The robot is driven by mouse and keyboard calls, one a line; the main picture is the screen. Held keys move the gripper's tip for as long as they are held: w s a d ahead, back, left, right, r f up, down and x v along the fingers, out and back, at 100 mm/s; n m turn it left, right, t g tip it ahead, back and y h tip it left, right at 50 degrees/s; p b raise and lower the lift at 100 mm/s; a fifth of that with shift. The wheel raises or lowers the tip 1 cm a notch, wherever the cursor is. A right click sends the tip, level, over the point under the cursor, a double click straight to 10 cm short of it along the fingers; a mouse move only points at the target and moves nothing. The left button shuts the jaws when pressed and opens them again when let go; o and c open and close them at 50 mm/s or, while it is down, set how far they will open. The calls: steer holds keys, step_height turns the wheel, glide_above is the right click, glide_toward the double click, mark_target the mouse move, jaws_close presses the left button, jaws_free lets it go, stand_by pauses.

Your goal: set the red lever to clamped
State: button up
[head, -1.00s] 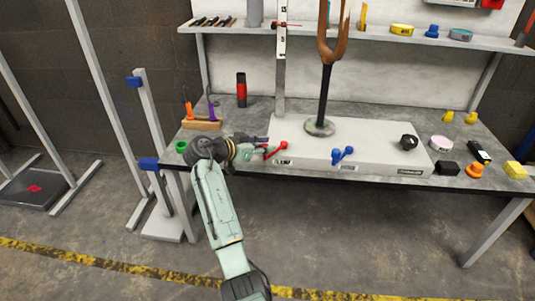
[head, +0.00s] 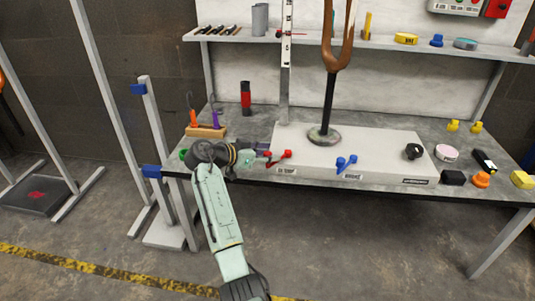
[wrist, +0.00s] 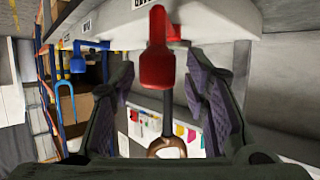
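The red lever (head: 286,154) sits at the left front of the pale base block, above a small label too blurred to read. In the head view its red handle points right and slightly back. My gripper (head: 266,156) is at the lever from the left side. In the wrist view the red lever (wrist: 157,55) lies between the two dark pads of my gripper (wrist: 160,80). The fingers are apart with a gap on each side of the handle, so it is not gripped. Part of the lever's pivot is hidden by the gripper in the head view.
A blue lever (head: 346,163) stands to the right on the same base block (head: 385,150). A post with a brown fork (head: 336,50) rises behind. A wooden holder (head: 205,132) with hooked tools is at the bench's left. A black knob (head: 413,151) is at the block's right.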

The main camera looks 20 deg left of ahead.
steer(key=v, duration=1.2)
stand_by(0.4)
